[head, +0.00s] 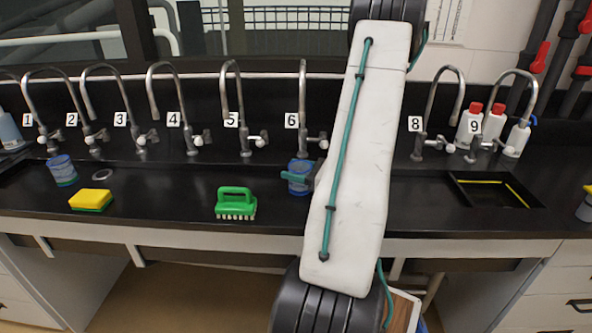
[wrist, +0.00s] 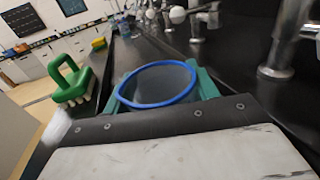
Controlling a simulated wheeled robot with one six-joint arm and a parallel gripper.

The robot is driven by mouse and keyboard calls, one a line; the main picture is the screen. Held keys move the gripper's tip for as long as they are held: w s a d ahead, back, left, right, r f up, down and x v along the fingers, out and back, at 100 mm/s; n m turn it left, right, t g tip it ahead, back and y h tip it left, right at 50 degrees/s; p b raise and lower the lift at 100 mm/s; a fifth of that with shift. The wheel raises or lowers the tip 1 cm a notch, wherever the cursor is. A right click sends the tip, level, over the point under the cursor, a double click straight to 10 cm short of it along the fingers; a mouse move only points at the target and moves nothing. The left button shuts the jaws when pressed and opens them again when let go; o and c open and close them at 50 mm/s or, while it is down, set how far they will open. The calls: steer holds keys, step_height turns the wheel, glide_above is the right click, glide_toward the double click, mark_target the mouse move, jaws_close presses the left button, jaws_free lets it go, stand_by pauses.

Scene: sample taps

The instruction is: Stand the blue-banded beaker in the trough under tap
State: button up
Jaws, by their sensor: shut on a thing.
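The blue-banded beaker (head: 298,168) is clear with a blue rim and sits in front of tap 6 (head: 302,100). My gripper (head: 303,183) is shut on it, with a teal finger across its side. In the wrist view the beaker (wrist: 155,84) looks upright, its open mouth between the two teal fingers of my gripper (wrist: 157,90). The black trough (head: 160,180) runs along the bench below the taps. I cannot tell whether the beaker's base touches the trough floor. My arm hides the place between taps 6 and 8.
A second bluish beaker (head: 62,172) stands at the left near tap 2. A yellow-green sponge (head: 91,200) and a green brush (head: 236,203) lie along the front. Red-capped bottles (head: 470,125) stand behind taps 8 and 9. A square recess (head: 495,190) is at the right.

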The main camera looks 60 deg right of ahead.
steer(key=shift+f, duration=0.1)
steer(key=o, duration=1)
steer(key=shift+c, duration=0.2)
steer(key=shift+s, duration=0.15)
steer(key=s, duration=0.4)
steer(key=s+d, duration=0.1)
steer(key=s, duration=0.2)
steer(key=s+d, duration=0.1)
steer(key=s, duration=0.3)
steer(key=shift+s, duration=0.3)
